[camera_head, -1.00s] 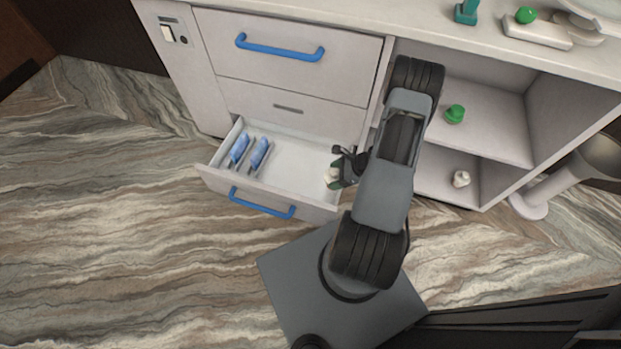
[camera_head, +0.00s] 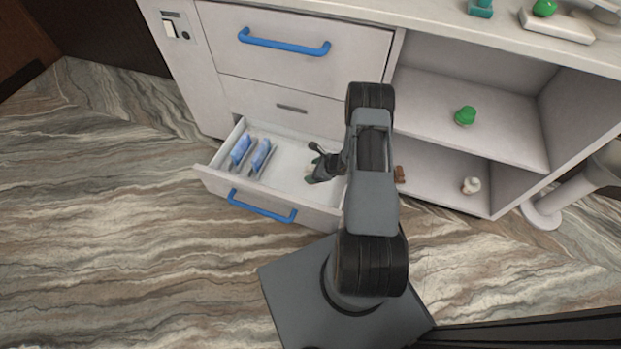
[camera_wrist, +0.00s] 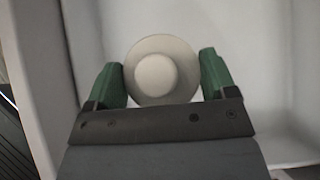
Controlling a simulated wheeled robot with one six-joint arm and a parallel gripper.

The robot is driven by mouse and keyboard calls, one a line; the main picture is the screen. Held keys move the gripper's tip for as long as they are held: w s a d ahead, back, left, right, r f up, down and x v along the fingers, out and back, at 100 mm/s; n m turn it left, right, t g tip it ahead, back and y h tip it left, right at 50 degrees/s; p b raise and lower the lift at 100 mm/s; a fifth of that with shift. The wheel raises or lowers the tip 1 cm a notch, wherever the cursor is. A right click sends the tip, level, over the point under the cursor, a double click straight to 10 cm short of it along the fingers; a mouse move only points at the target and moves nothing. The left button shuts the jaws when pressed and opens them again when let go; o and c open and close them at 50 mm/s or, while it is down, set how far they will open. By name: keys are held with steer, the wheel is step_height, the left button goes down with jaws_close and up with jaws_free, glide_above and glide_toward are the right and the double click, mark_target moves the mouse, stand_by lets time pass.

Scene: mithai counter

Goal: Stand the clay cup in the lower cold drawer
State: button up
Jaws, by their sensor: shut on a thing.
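The clay cup (camera_wrist: 158,75) is pale and round, with a wide outer ring and a paler disc at its middle in the wrist view. My gripper (camera_wrist: 163,80) is shut on it, with one green finger on each side. In the head view my gripper (camera_head: 315,171) is over the right part of the open lower drawer (camera_head: 318,219), and the cup is mostly hidden there. I cannot tell whether the cup touches the drawer floor.
Several blue packs (camera_head: 241,149) lie in the drawer's left part; its middle floor is clear. The upper drawer (camera_head: 300,60) is shut. To the right, open shelves hold a green item (camera_head: 465,116), a brown item (camera_head: 399,174) and a small cream item (camera_head: 471,185).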

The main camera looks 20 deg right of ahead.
steer(key=shift+w+a+f, duration=0.15)
steer(key=shift+w+f, duration=0.2)
steer(key=shift+f, duration=0.15)
steer(key=shift+w+a+f+b, duration=0.15)
steer(key=shift+f+b, duration=0.25)
steer(key=shift+f, duration=0.45)
steer(key=shift+w+f+b, duration=0.1)
steer(key=shift+f+b, duration=0.3)
steer(key=shift+f, duration=0.45)
steer(key=shift+f, duration=0.15)
